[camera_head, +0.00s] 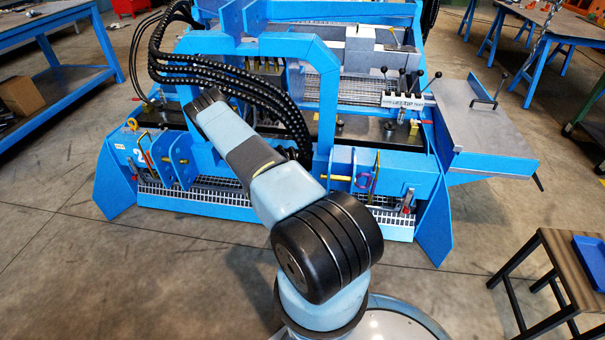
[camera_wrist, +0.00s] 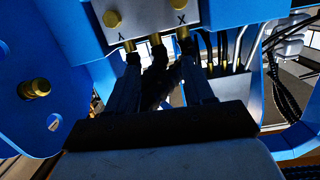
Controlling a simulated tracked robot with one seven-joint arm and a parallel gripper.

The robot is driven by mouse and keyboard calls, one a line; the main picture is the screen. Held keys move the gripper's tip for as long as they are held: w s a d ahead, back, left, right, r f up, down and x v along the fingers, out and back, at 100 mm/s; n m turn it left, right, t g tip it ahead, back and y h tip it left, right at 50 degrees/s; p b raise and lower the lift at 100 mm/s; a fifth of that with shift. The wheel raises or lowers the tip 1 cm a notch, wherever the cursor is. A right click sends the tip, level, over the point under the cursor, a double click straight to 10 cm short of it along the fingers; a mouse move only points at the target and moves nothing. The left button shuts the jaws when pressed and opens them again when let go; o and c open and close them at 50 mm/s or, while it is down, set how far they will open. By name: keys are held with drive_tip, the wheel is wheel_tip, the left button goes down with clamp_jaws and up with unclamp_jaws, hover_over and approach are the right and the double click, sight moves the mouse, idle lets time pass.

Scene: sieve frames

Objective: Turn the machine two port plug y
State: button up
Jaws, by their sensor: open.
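The blue machine (camera_head: 395,170) carries a "2" on its left front in the head view. In the wrist view, a grey port block (camera_wrist: 150,14) bears the letters Y and X. A round brass plug (camera_wrist: 113,18) sits beside the Y, and another brass plug (camera_wrist: 166,3) sits near the X. Brass fittings (camera_wrist: 130,46) stick out below the block. My gripper (camera_wrist: 160,56) is open, its two dark fingers reaching up just under the block. Dark shapes lie between the fingers. I cannot tell whether the fingers touch any fitting. My arm hides the gripper in the head view.
Black hoses (camera_head: 222,78) arch over the machine's left side. Blue plate (camera_wrist: 28,70) with a brass pin (camera_wrist: 34,88) flanks the gripper on the left. More pipes (camera_wrist: 235,50) stand on the right. A stool (camera_head: 560,262) stands at the right; open floor lies at the left.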

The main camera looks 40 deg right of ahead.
drive_tip(key=n+t+h, duration=0.1)
drive_tip(key=t, duration=0.1)
approach(303, 168)
drive_tip(key=f+x, duration=0.1)
drive_tip(key=x, duration=0.7)
drive_tip(key=shift+w+a+f+n, duration=0.15)
drive_tip(key=shift+f+n, duration=0.05)
drive_tip(key=shift+n, duration=0.1)
drive_tip(key=shift+c, duration=0.4)
